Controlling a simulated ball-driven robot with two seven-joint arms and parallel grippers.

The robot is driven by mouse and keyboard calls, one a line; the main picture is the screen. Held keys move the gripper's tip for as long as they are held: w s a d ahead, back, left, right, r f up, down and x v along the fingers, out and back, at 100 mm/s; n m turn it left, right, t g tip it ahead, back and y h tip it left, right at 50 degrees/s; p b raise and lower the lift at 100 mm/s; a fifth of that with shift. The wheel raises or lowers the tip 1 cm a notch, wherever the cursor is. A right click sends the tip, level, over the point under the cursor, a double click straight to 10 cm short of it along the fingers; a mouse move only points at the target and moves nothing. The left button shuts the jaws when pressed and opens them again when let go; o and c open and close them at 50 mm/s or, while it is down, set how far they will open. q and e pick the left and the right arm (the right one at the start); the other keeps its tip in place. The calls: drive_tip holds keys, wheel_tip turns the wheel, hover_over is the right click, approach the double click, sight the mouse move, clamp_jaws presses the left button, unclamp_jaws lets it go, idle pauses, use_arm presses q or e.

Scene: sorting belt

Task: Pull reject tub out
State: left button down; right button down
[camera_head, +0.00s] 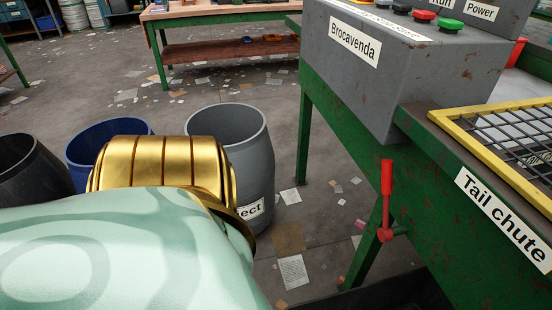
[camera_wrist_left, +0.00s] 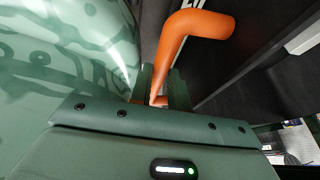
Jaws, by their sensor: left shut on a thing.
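An orange bent handle (camera_wrist_left: 182,42) crosses the upper middle of the left wrist view, beside a dark wall (camera_wrist_left: 255,45) with part of a white label. My left gripper (camera_wrist_left: 158,93) is shut on the handle's lower end. The head view shows my left arm but not the jaws. A dark container edge (camera_head: 385,292) shows low in the head view, under the green frame; I cannot tell whether it is the tub with the handle. A grey barrel (camera_head: 240,130) bears a partly hidden label ending in "ject". My right gripper is out of view.
A green machine frame (camera_head: 365,160) with a red lever (camera_head: 387,195) and a yellow-edged grate (camera_head: 490,150) stands on the right. A blue barrel (camera_head: 105,130) and a black barrel (camera_head: 30,165) stand on the left. Papers litter the floor; a bench (camera_head: 220,50) stands behind.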

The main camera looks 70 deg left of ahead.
use_arm(q)
drive_tip(key=c, duration=1.3)
unclamp_jaws()
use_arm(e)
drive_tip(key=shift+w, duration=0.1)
use_arm(q)
drive_tip(key=shift+r, duration=0.1)
drive_tip(key=shift+a+r+p, duration=0.15)
drive_tip(key=shift+r+p, duration=0.15)
drive_tip(key=shift+p, duration=0.05)
drive_tip(key=p+v, duration=0.2)
drive_tip(key=v, duration=0.1)
drive_tip(key=shift+r, duration=0.3)
drive_tip(key=p+v, duration=0.7)
drive_tip(key=v, duration=0.5)
drive_tip(key=shift+s+a+f, duration=0.1)
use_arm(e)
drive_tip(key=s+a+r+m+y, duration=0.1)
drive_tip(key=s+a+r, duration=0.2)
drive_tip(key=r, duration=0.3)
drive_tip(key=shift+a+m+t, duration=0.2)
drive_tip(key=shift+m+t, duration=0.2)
